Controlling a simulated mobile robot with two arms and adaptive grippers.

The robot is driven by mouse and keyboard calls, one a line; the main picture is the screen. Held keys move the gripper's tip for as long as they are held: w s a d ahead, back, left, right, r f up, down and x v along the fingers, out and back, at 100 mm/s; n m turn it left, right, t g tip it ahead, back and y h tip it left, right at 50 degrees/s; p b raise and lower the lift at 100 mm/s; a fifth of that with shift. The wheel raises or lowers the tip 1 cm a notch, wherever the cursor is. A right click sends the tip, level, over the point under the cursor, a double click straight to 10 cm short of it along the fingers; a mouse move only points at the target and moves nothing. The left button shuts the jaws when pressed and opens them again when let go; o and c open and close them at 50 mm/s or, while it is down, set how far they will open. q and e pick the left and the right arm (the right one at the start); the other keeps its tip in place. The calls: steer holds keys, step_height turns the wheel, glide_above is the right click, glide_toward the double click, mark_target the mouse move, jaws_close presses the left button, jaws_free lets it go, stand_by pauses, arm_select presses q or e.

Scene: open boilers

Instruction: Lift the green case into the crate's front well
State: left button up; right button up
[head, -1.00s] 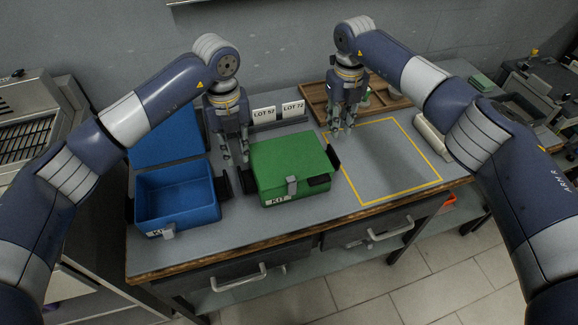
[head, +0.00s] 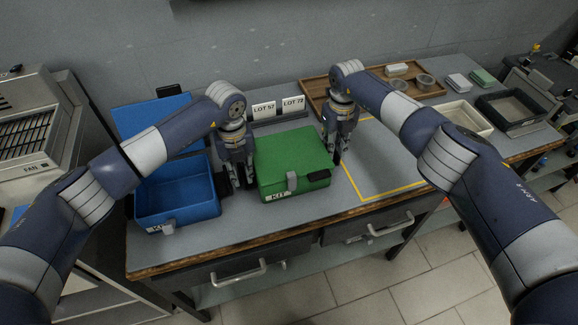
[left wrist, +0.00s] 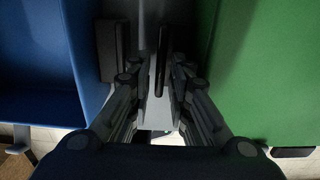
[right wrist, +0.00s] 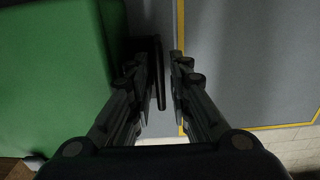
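The green case (head: 290,158) sits shut on the bench, with a latch and a KIT label on its front. My left gripper (head: 239,184) points down in the gap between the blue case and the green case. In the left wrist view its open fingers (left wrist: 159,70) stand on either side of a dark upright handle (left wrist: 162,50), gaps visible. My right gripper (head: 337,160) is down at the green case's right side. In the right wrist view its fingers (right wrist: 165,70) are apart around another dark handle (right wrist: 158,75). I cannot make out a crate with a front well.
An open blue case (head: 178,195) stands close on the left. A yellow-outlined area (head: 385,165) on the right is empty. A wooden tray (head: 312,90), a pale tray (head: 480,130) and a black-rimmed tray (head: 540,122) stand behind and right. LOT signs (head: 264,109) stand behind.

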arm_select(q)
jaws_close()
arm_select(e)
jaws_close()
arm_select(q)
steer(key=shift+r, duration=0.15)
arm_select(e)
steer(key=shift+r, duration=0.1)
